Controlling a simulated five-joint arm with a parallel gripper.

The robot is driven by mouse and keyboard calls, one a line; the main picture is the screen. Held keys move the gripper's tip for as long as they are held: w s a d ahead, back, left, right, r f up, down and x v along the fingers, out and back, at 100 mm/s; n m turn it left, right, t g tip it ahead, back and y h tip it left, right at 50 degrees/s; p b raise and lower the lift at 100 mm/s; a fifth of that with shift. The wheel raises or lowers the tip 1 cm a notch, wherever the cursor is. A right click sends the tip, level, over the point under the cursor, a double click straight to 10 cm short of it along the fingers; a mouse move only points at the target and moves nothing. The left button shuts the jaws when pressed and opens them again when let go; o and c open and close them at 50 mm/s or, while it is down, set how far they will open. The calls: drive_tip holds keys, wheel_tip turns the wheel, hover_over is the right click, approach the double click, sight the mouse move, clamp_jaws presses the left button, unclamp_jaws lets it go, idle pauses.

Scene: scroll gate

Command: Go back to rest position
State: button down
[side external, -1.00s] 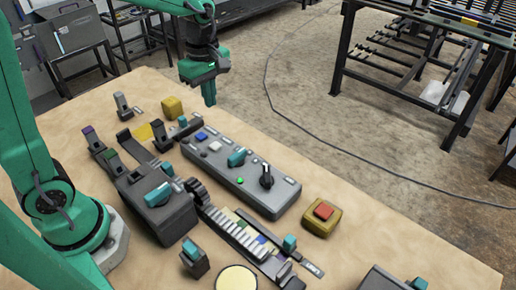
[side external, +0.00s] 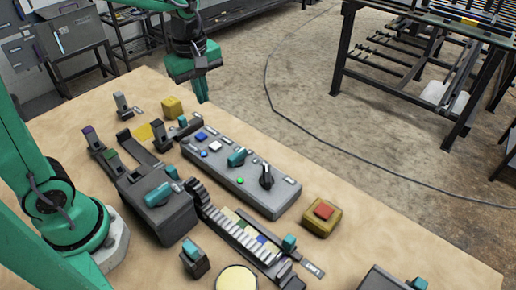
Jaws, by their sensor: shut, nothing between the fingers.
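My gripper (side external: 201,92) hangs above the far edge of the wooden table, near the top middle of the side view. Its fingers are shut and point down, with nothing between them. It is apart from everything on the table. The grey control panel (side external: 225,186) with its buttons and knobs lies below and in front of it. A yellow block (side external: 172,106) stands on the table to its lower left.
A toothed rack (side external: 245,238), a grey box with a teal knob (side external: 158,205) and a yellow box with a red button (side external: 322,216) stand on the table (side external: 400,240). Lever pieces (side external: 122,104) stand at the left. The air around my gripper is clear.

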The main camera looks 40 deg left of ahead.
drive_tip(key=s+r+m+t, duration=0.2)
drive_tip(key=s+m, duration=0.5)
drive_tip(key=s+a+r+m+t, duration=0.1)
drive_tip(key=s+r+m+t, duration=0.1)
drive_tip(key=s+m, duration=0.4)
drive_tip(key=shift+s+r+m+t, duration=0.15)
drive_tip(key=shift+s+m+t, duration=0.25)
drive_tip(key=shift+m, duration=0.9)
idle(1.8)
